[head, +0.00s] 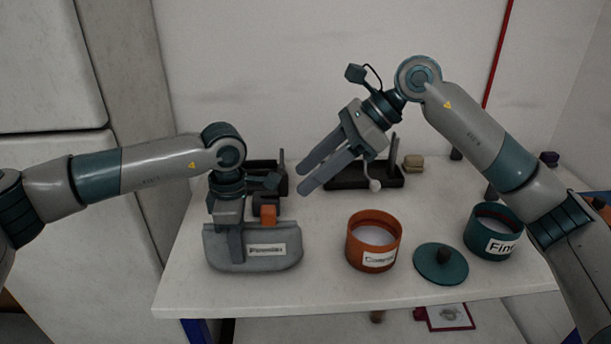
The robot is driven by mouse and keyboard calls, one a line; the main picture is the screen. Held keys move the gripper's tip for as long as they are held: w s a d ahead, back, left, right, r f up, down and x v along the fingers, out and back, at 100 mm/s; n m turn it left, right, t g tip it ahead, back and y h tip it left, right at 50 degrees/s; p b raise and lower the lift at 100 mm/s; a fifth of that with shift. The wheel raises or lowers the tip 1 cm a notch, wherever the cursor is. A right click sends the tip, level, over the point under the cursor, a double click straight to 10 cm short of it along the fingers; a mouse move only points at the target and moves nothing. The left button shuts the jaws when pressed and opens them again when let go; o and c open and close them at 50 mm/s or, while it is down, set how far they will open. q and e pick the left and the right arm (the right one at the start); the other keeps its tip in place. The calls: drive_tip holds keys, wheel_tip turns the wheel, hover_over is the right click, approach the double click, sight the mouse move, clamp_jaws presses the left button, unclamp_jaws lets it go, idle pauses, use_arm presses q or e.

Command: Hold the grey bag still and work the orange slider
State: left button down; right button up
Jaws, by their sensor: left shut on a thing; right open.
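The grey bag (270,259) stands on the white table at the left, with a pale printed label on its front. The orange slider (267,214) sits at the bag's top edge, just right of my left gripper. My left gripper (236,248) points down and is shut on the bag near its left part, one finger showing over the front face. The far side of the bag is hidden.
An open orange tub (373,255) stands right of the bag. A teal lid (441,265) with a dark knob lies beside an open teal tub (494,244). Dark stands (343,178) are at the back. The table (330,287) is bare between bag and orange tub.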

drive_tip(key=shift+c, duration=0.7)
drive_tip(key=c, duration=0.5)
drive_tip(key=shift+d+f, duration=0.1)
drive_tip(key=shift+d, duration=0.15)
clamp_jaws()
drive_tip(key=d+f+y, duration=0.2)
drive_tip(key=d+y, duration=0.1)
drive_tip(key=d, duration=0.5)
drive_tip(key=shift+s+d, duration=0.2)
drive_tip(key=shift+d, duration=0.15)
drive_tip(key=shift+f, duration=0.1)
